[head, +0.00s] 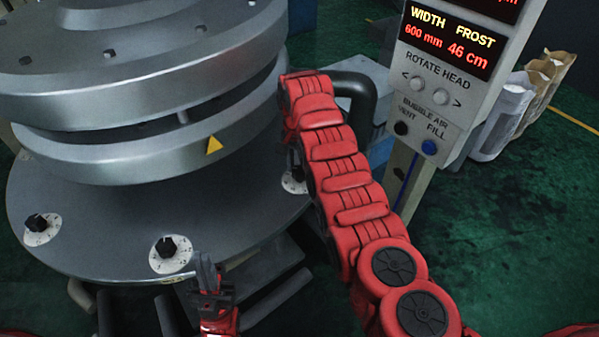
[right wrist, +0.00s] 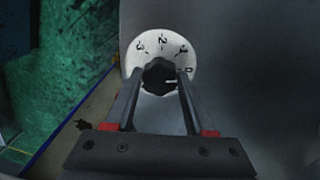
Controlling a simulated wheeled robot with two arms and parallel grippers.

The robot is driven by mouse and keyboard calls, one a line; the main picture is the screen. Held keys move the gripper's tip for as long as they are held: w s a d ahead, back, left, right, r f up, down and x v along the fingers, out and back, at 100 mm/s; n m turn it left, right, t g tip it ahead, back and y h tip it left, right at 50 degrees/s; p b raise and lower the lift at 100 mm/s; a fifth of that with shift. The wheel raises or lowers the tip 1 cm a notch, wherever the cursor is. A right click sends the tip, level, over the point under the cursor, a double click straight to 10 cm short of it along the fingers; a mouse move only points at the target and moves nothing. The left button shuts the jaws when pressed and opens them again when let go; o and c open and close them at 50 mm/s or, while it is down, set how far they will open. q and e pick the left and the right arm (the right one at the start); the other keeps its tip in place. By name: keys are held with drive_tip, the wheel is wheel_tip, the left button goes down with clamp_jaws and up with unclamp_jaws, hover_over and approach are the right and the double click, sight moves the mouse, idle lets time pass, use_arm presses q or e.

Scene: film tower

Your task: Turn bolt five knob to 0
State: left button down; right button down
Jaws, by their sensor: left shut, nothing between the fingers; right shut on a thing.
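In the right wrist view, a black knob (right wrist: 158,74) sits on a round white dial (right wrist: 160,48) marked 3, 2, 1 and 0. The knob's white mark points right, close to the 0. My right gripper (right wrist: 158,80) is shut on this knob, one finger on each side. In the head view the dial (head: 292,185) shows at the right of the plate's rim, partly hidden by my right gripper (head: 293,165). My left gripper (head: 206,268) is shut and empty, just in front of the plate's rim. No bolt number is readable.
Two other black knobs, a front one (head: 166,246) and a left one (head: 36,222), stand on white dials on the grey round plate (head: 110,235). Silver rings (head: 120,150) rise above it.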

drive_tip(key=shift+m, duration=0.3)
drive_tip(key=shift+c, duration=1.3)
unclamp_jaws()
drive_tip(key=shift+r, duration=0.1)
